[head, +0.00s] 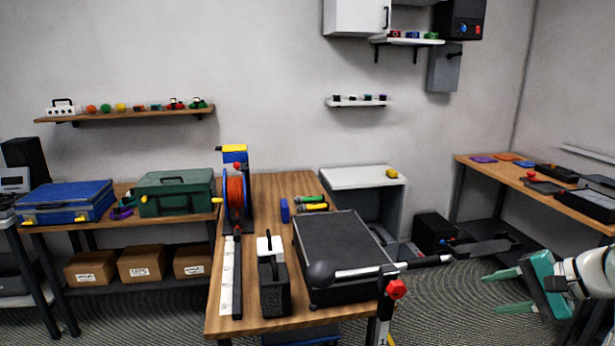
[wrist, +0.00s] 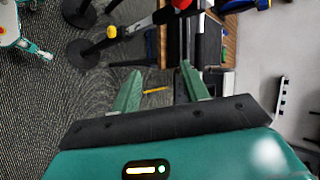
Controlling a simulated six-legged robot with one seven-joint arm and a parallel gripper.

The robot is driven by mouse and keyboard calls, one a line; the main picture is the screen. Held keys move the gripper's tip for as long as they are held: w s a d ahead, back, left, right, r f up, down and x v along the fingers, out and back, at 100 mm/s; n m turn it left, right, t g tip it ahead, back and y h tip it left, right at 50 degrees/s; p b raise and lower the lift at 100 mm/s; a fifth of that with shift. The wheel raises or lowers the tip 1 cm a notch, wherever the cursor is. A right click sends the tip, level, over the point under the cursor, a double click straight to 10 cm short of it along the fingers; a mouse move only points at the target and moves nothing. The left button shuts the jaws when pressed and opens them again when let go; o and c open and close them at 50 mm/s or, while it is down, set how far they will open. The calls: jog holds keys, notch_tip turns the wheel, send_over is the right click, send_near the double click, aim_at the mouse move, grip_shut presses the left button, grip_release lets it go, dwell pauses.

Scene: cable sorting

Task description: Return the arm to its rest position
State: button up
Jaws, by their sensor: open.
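My gripper (head: 508,289) is at the lower right of the head view, right of the wooden table (head: 272,185). Its two green fingers point left and stand apart, with nothing between them. It is clear of the table. In the wrist view my gripper (wrist: 158,85) also shows open, its fingers apart above the carpeted floor (wrist: 95,95). The far part of my arm runs out of the head view at the right edge.
The table holds a black tray (head: 340,250), a cable reel (head: 236,190) and a black box (head: 273,285). A black rod with a red knob (head: 397,289) stands at its front right. A workbench (head: 500,170) is behind my gripper. Blue (head: 66,200) and green cases (head: 175,192) stand left.

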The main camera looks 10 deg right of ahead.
jog(key=s+a+f+n+h, duration=0.1)
jog(key=s+a+n+h, duration=0.1)
jog(key=a, duration=0.8)
jog(key=s+a+f+n+g+h, duration=0.1)
jog(key=s+a+n, duration=0.3)
jog(key=a, duration=0.6)
jog(key=s+a+f+n+g+h, duration=0.1)
jog(key=s+a+n+h, duration=0.2)
jog(key=a+n, duration=0.4)
jog(key=s+a, duration=0.1)
jog(key=a, duration=0.2)
jog(key=shift+f, duration=0.25)
dwell(0.4)
